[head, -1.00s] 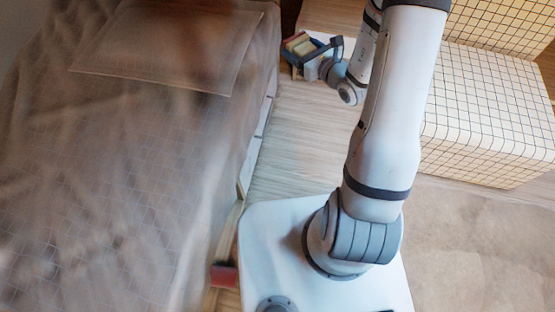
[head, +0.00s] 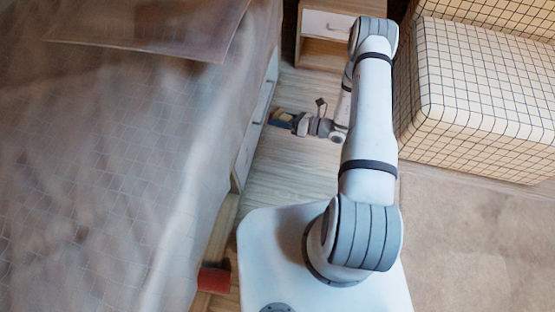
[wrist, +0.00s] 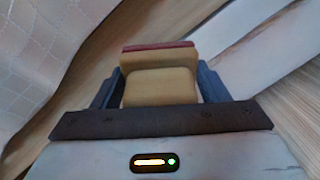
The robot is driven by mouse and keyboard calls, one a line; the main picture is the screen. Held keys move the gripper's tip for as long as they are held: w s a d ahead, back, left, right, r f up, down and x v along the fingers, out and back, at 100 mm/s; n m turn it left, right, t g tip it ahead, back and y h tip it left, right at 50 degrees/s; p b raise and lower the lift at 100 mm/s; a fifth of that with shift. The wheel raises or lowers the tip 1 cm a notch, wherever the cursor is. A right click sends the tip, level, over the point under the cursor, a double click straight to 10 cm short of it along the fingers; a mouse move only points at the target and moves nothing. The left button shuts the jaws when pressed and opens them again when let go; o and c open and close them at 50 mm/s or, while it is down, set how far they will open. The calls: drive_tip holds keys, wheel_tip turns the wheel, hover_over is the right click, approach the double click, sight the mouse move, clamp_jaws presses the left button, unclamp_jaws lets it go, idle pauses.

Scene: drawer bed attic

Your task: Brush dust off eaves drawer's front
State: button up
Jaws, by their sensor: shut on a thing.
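My gripper (head: 277,117) is low over the wooden floor beside the bed, pointing left at the bed's side. It is shut on a tan block-like brush with a dark red edge; the brush shows between the blue-grey fingers in the wrist view (wrist: 160,85). Any bristles are hidden. White drawer fronts (head: 245,152) run along the bed's side, partly covered by the hanging bedspread. The gripper end is close to them; I cannot tell if the brush touches. Which front is the eaves drawer, and any dust on it, I cannot make out.
The bed with its grey-brown cover (head: 120,150) fills the left. A wooden cabinet with a white drawer (head: 328,25) stands at the back. A checkered seat (head: 480,110) is on the right. A red block (head: 214,280) lies by the bed near my base. Bare floor (head: 290,170) lies between.

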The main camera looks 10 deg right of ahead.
sight(248, 149)
drive_tip(key=s+a+f+g+y+b, duration=0.15)
drive_tip(key=s+f+g+b, duration=0.35)
drive_tip(key=f, duration=0.9)
drive_tip(key=shift+w+a+r+t+p, duration=0.15)
drive_tip(key=shift+a+t+p, duration=0.2)
drive_tip(key=shift+a, duration=0.7)
drive_tip(key=shift+w+a+t+p, duration=0.2)
drive_tip(key=shift+a+t, duration=0.1)
drive_tip(key=shift+a, duration=0.75)
drive_tip(key=shift+w+a+r+t+p, duration=0.1)
drive_tip(key=shift+a+t+p, duration=0.25)
drive_tip(key=shift+a, duration=0.7)
drive_tip(key=shift+x, duration=0.9)
